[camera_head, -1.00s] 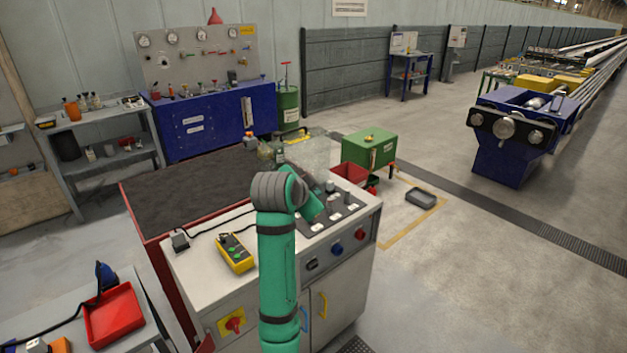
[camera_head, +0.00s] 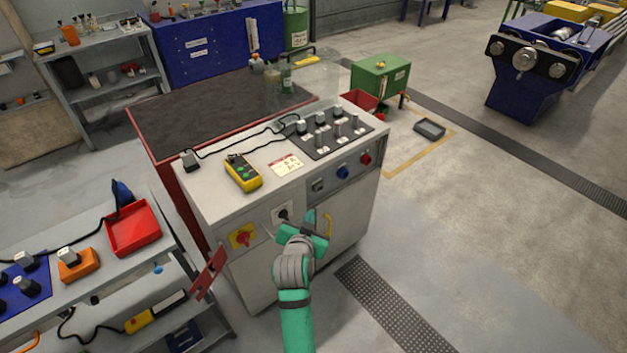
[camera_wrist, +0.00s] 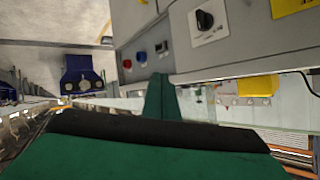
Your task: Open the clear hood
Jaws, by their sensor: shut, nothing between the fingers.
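A clear, see-through boxy shape (camera_head: 318,78) stands at the far right end of the dark-topped table, around some bottles. It looks like the clear hood, but its edges are faint and I cannot tell its lid or handle. My gripper (camera_head: 318,222) is shut and empty.
The cabinet top carries a yellow pendant (camera_head: 243,173), a cable and a switch panel (camera_head: 325,133). A green box (camera_head: 381,78) and a red bin (camera_head: 357,101) stand behind it. A trolley with a red tray (camera_head: 132,228) is at left.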

